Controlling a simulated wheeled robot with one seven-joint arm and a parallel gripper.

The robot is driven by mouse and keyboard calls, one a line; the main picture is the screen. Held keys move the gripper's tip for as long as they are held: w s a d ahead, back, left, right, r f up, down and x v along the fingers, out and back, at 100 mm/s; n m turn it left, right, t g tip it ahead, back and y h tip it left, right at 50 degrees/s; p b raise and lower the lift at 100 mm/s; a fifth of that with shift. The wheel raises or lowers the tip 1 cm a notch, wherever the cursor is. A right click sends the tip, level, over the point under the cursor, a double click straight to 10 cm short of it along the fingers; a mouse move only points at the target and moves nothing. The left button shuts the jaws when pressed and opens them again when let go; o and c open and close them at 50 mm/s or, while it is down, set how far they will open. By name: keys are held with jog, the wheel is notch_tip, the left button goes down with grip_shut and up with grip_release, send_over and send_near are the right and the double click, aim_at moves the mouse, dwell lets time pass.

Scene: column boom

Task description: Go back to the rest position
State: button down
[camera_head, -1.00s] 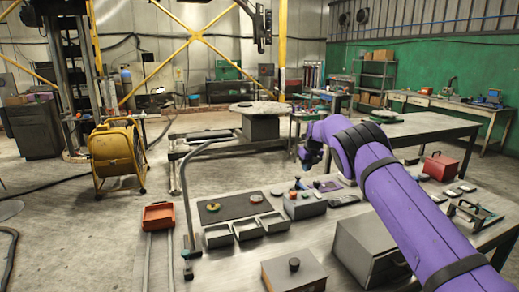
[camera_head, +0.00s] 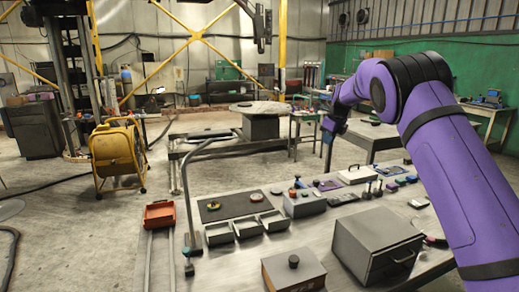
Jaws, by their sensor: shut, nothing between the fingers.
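My purple arm rises from the lower right, bends high at the right and reaches left. My gripper (camera_head: 328,129) is at its far end, small and dark, above the far side of the workbench (camera_head: 330,222). It is shut and holds nothing that I can see. Its fingers are hard to make out against the background. The gripper is clear of the things on the bench.
The bench holds a grey box with a handle (camera_head: 376,243), a knobbed box (camera_head: 294,272), a dark mat (camera_head: 213,214), small trays and a white case (camera_head: 357,175). A bent pipe (camera_head: 190,195) stands at its left edge. A yellow fan (camera_head: 117,152) stands on open floor.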

jog(key=s+d+r+n, duration=0.2)
jog(key=s+r+n, duration=0.3)
jog(key=s, duration=0.5)
jog(key=s+d+r+n, duration=0.1)
jog(key=s+r+n, duration=0.3)
jog(key=s+r, duration=0.45)
jog(key=s+d+r+n, duration=0.2)
jog(key=s+r+n, duration=0.2)
jog(key=s, duration=0.8)
jog(key=s+f+n, duration=0.2)
jog(key=s+n, duration=0.2)
jog(key=s, duration=0.6)
jog(key=s+f+n+t+h, duration=0.1)
jog(key=s+f+n, duration=0.2)
jog(key=s, duration=0.7)
jog(key=s+f+n, duration=0.2)
jog(key=s+n, duration=0.5)
jog(key=s, duration=0.4)
jog(key=shift+a+f+t+h, duration=0.15)
jog(key=shift+a+t+h, duration=0.15)
jog(key=shift+a, duration=0.15)
